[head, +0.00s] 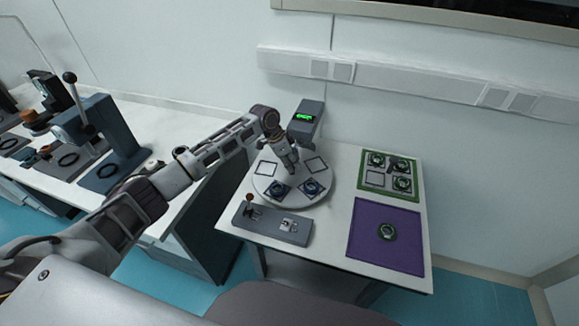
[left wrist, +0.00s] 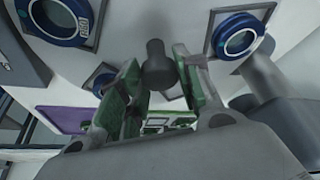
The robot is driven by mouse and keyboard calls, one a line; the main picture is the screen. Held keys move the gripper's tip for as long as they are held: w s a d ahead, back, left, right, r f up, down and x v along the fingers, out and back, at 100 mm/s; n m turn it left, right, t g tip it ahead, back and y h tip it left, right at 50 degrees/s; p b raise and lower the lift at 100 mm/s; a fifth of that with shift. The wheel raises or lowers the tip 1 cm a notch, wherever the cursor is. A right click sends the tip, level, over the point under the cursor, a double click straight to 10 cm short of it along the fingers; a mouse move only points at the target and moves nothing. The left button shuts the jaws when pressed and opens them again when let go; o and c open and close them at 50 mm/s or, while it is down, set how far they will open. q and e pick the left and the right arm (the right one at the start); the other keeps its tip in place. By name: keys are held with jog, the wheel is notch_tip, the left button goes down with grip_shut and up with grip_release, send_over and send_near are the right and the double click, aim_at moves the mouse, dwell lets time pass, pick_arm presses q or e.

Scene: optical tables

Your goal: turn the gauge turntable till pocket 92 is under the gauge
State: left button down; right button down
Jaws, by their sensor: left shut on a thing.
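The gauge turntable (head: 290,197) is a round white disc on the right-hand table. It carries blue rings (head: 312,187) in front and square-outlined pockets (head: 316,165) towards the back. The gauge (head: 307,118), a grey head with a green lit display, stands behind it. My left gripper (head: 291,165) reaches down over the disc. In the left wrist view its green-padded fingers (left wrist: 163,80) are shut on a dark round peg (left wrist: 157,65). My right gripper is not in view.
A grey control box (head: 272,225) with a red-knobbed lever stands in front of the disc. A green tray (head: 417,190) with several round parts is at the right. A purple mat (head: 365,250) with one ring part lies below it. Another bench with presses (head: 105,135) is at the left.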

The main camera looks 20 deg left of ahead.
pick_arm(q)
jog(key=shift+r+m, duration=0.1)
jog(key=shift+m, duration=0.4)
jog(key=shift+m+g, duration=0.3)
jog(key=shift+m, duration=0.1)
jog(key=shift+w+m+g+h, duration=0.15)
jog(key=shift+m+g+h, duration=0.25)
jog(key=shift+m, duration=1.1)
jog(key=c, duration=1)
grip_release()
jog(key=w+v, duration=0.1)
jog(key=v, duration=1.1)
jog(key=shift+s, duration=0.3)
